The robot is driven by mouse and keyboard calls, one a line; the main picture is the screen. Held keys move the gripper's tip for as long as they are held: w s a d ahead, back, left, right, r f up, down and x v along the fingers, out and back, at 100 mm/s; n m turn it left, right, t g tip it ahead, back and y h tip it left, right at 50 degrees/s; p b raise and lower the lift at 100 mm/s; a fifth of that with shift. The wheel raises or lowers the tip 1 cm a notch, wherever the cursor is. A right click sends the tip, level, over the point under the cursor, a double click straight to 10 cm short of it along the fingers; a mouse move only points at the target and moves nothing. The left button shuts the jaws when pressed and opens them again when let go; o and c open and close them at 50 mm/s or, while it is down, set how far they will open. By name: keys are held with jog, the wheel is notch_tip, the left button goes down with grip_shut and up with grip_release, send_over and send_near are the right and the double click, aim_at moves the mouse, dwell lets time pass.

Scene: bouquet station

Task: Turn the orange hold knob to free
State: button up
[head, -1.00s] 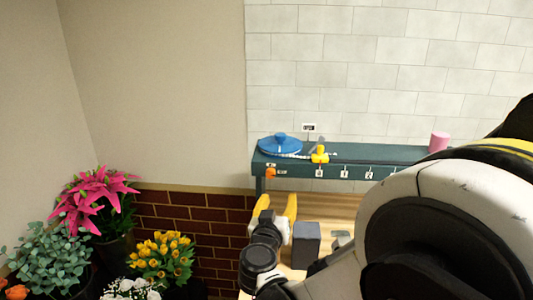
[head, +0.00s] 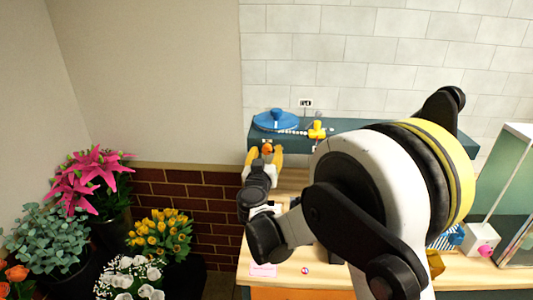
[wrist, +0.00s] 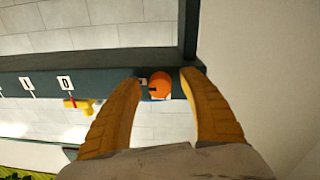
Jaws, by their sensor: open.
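The orange hold knob (head: 267,148) is on the front face of the dark teal shelf, near its left end. It also shows in the wrist view (wrist: 160,82), with a dark mark across it. My gripper (head: 264,154) has yellow fingers that reach up to the shelf front. In the wrist view my gripper (wrist: 165,85) is open, one finger on each side of the knob. The fingers look apart from the knob; how far their tips are from the shelf face is hard to tell. The label beside the knob is too small to read.
A blue round lid-like disc (head: 277,121) and a yellow valve-like fitting (head: 317,132) sit on the shelf (head: 345,123). Flowers in pots (head: 95,180) stand at the lower left. A wooden worktop (head: 330,278) lies below. My arm hides much of the right.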

grip_shut()
jog(key=shift+n, duration=0.4)
jog(key=n+b, duration=0.2)
jog(key=n, duration=0.4)
jog(key=n+b, duration=0.1)
jog(key=n, duration=0.1)
jog(key=shift+d+n+t+y, duration=0.1)
jog(key=shift+n+t+y, duration=0.2)
jog(key=n+b, duration=0.1)
jog(key=n, duration=0.3)
jog(key=shift+n, duration=0.4)
jog(key=shift+r+n+y+b, duration=0.1)
jog(key=shift+n+y+b, duration=0.25)
jog(key=shift+n, duration=2.05)
